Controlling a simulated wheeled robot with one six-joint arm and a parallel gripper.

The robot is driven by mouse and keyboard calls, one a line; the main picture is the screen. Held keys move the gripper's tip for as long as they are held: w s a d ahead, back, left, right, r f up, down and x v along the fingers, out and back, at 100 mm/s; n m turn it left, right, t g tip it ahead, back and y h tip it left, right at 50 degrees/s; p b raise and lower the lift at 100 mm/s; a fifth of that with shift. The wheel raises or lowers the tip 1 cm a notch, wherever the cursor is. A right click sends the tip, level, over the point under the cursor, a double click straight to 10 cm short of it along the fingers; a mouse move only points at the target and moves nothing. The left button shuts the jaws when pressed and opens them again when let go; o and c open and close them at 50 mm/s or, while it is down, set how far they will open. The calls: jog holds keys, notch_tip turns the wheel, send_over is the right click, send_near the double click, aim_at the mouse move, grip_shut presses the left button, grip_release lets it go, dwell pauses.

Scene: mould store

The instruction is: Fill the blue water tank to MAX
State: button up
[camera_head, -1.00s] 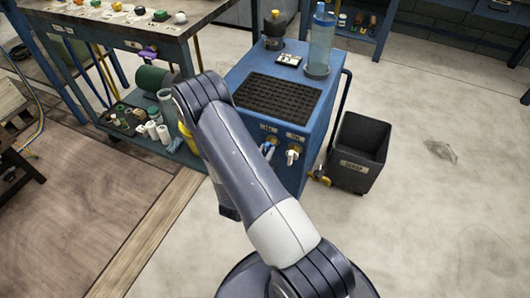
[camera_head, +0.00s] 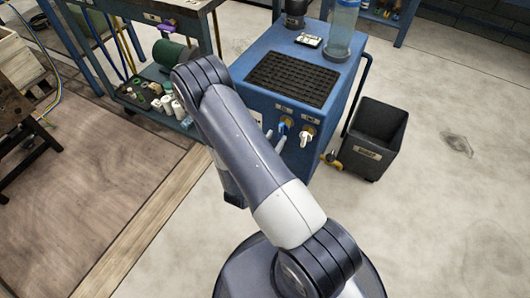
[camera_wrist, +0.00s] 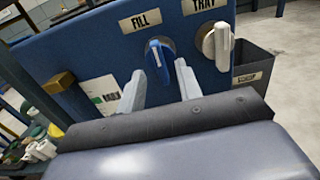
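The blue water tank (camera_head: 322,135) is a blue cabinet with a black grating on top. Its front carries a blue handle (camera_wrist: 158,62) under a FILL label and a white handle (camera_wrist: 217,45) under a TRAY label. Both handles also show in the head view, blue (camera_head: 283,128) and white (camera_head: 306,138). A white plate (camera_wrist: 108,92) with a green mark, seemingly lettered MAX, is left of the blue handle and partly covered by a finger. My gripper (camera_wrist: 160,88) is open and empty, its pale fingertips either side of the blue handle's lower end. I cannot tell if they touch it.
A dark bin (camera_head: 372,140) stands right of the tank. A clear blue cylinder (camera_head: 341,32) and a small panel (camera_head: 308,40) are on top. A workbench with a cluttered lower shelf (camera_head: 150,98) is to the left.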

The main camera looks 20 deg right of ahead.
aim_at(279, 132)
jog(key=v, duration=0.7)
jog(key=shift+s+a+p, duration=0.15)
jog(key=shift+a+p, duration=0.1)
jog(key=shift+p, duration=0.1)
jog(key=shift+b+x, duration=0.55)
jog(key=shift+x, duration=4.9)
jog(key=shift+s+a, duration=0.1)
jog(key=shift+a, duration=0.05)
